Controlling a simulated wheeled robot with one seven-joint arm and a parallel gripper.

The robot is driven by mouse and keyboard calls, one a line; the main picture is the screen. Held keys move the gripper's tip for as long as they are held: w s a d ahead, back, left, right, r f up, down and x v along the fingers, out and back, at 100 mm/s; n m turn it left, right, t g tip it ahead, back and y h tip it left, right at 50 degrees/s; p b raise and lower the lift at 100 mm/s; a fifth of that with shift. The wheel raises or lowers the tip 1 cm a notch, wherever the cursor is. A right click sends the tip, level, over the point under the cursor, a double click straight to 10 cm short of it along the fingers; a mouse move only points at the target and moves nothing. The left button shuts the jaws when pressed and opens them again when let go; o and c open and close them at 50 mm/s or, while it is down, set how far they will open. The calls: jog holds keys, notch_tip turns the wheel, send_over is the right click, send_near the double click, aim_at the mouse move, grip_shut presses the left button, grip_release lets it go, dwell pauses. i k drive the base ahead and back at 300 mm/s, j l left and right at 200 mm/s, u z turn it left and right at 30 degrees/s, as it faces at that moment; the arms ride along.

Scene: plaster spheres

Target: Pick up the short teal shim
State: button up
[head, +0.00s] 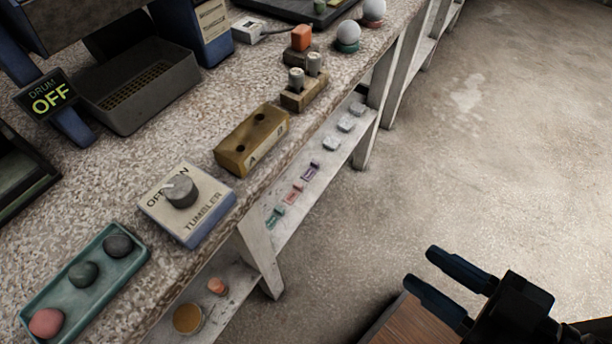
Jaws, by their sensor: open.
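Small teal pieces (275,216) lie on the low shelf under the bench, at the near end of a row of coloured pieces. They look like shims, but they are too small for me to tell a short one from a longer one. My gripper (423,269) is at the lower right, over the floor and well to the right of the shelf. Its two dark blue fingers are apart and nothing is between them.
Reddish pieces (294,195) and purple pieces (312,170) lie beyond the teal ones, then pale blocks (345,124). The bench top (205,130) overhangs the shelf (325,155). A shelf leg (259,255) stands nearby. The floor (480,150) is clear.

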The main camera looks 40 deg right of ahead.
aim_at(278, 212)
jog(key=u, duration=1.95)
jog(key=z, duration=1.95)
jog(key=i+u, duration=0.2)
jog(key=u, duration=0.25)
jog(key=i+u, duration=0.2)
jog(key=u, duration=0.25)
